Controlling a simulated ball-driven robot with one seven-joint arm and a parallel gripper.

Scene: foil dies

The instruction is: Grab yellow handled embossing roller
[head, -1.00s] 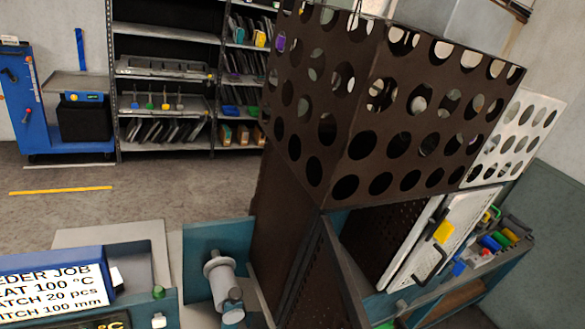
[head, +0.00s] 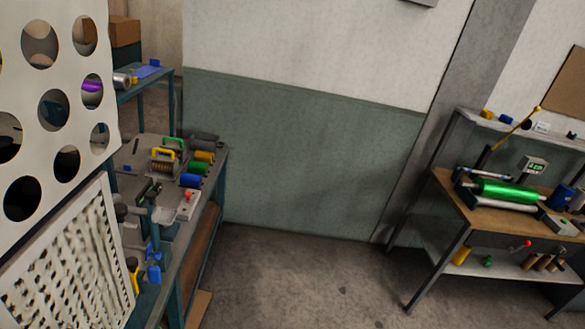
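On the grey-topped bench at the left, a roller with a yellow arched handle (head: 164,154) stands among other tools. A dark brown ribbed drum shows under the handle, and it looks like the embossing roller. A green-handled piece (head: 175,144) is close behind it. Yellow, green and blue cylinders lie just to its right. The roller is small and far off in the head view, so its fine detail is unclear. My gripper does not show in the head view, and nothing is seen touching the roller.
A white panel with round holes (head: 60,58) fills the near left and borders the bench (head: 133,150). Bare concrete floor (head: 300,275) lies between this bench and a wooden-topped table (head: 455,203) at right, which carries a green roll (head: 505,191). A grey-green wall (head: 310,150) stands behind.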

